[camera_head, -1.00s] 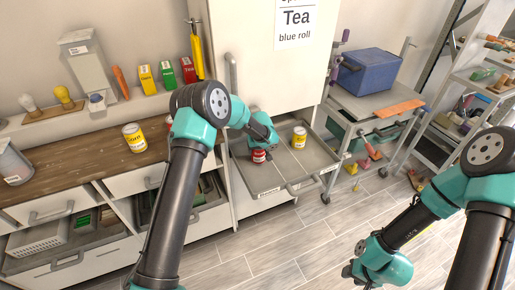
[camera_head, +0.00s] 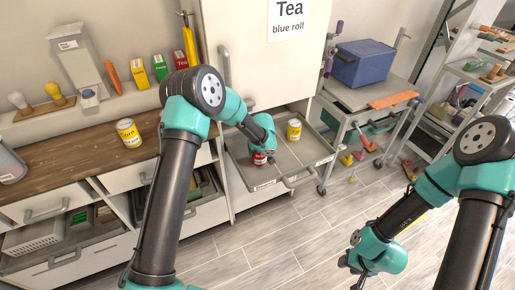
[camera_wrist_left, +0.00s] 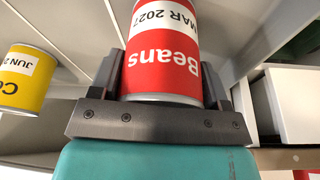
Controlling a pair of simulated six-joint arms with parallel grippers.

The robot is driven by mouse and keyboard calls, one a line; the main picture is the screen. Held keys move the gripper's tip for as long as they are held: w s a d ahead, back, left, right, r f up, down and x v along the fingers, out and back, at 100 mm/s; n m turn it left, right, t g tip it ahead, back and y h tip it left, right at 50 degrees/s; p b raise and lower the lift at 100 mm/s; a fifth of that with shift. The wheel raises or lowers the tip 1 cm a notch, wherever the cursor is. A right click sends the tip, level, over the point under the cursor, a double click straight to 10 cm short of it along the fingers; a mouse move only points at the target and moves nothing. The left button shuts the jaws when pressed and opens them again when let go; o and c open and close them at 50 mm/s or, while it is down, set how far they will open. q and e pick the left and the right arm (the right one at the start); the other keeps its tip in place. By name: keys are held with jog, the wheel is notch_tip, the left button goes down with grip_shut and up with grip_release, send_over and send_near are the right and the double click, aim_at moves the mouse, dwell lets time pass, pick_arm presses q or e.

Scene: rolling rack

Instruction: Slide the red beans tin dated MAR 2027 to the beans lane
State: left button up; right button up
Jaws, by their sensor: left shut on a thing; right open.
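The red beans tin (camera_wrist_left: 163,50) carries a white band reading MAR 2027 and the word Beans, upside down in the left wrist view. In the head view the red tin (camera_head: 260,158) stands on the pulled-out rack shelf (camera_head: 283,165), partly hidden by my gripper. My left gripper (camera_head: 262,150) is shut on it, with a dark finger on each side of the tin in the left wrist view (camera_wrist_left: 168,85). My right gripper (camera_head: 352,264) is open and empty above the floor at the lower right.
A yellow corn tin (camera_head: 294,130) stands on the same shelf to the right; its date shows partly as JUN in the left wrist view (camera_wrist_left: 25,78). Another yellow corn tin (camera_head: 129,133) stands on the wooden counter (camera_head: 60,160). A cart with a blue box (camera_head: 365,64) stands to the right.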

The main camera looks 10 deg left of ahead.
pick_arm(q)
jog(key=shift+s+d, duration=1.15)
jog(key=shift+s, duration=0.25)
jog(key=shift+s+d, duration=1.15)
jog(key=shift+s, duration=0.25)
jog(key=o, duration=1.3)
jog(key=shift+c, duration=0.2)
jog(key=v, duration=1.7)
jog(key=shift+r, duration=0.25)
